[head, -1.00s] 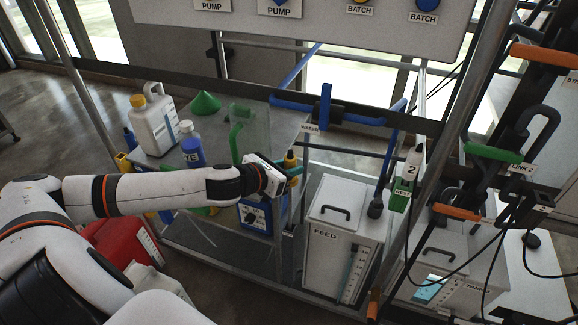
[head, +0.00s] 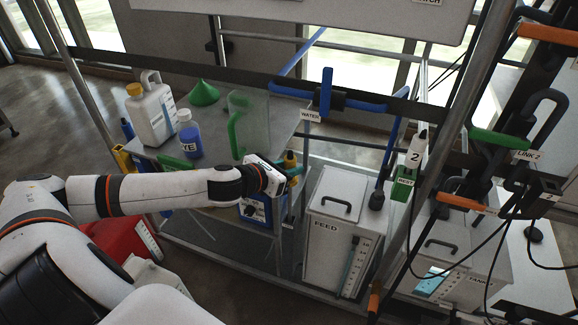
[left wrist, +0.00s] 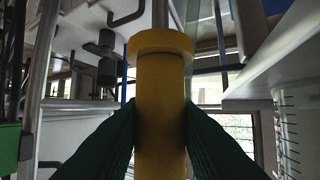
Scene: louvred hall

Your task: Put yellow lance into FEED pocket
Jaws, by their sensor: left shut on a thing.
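My left gripper (head: 293,172) is shut on the yellow lance (head: 290,157), in front of the table's right edge. In the left wrist view the lance (left wrist: 163,110) is a yellow cylinder with a wider collar on top and a grey rod rising from it. It stands upright between my dark green fingers (left wrist: 162,140). Its lower end is hidden. The white FEED tank (head: 318,258), with a black lid handle and a level strip, stands on the floor frame to the right of the gripper. I cannot make out a pocket marked FEED. My right gripper is not in view.
Blue pipes (head: 365,106) run above the FEED tank. A green-and-white unit marked 2 (head: 405,180) and hanging cables are on the right.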

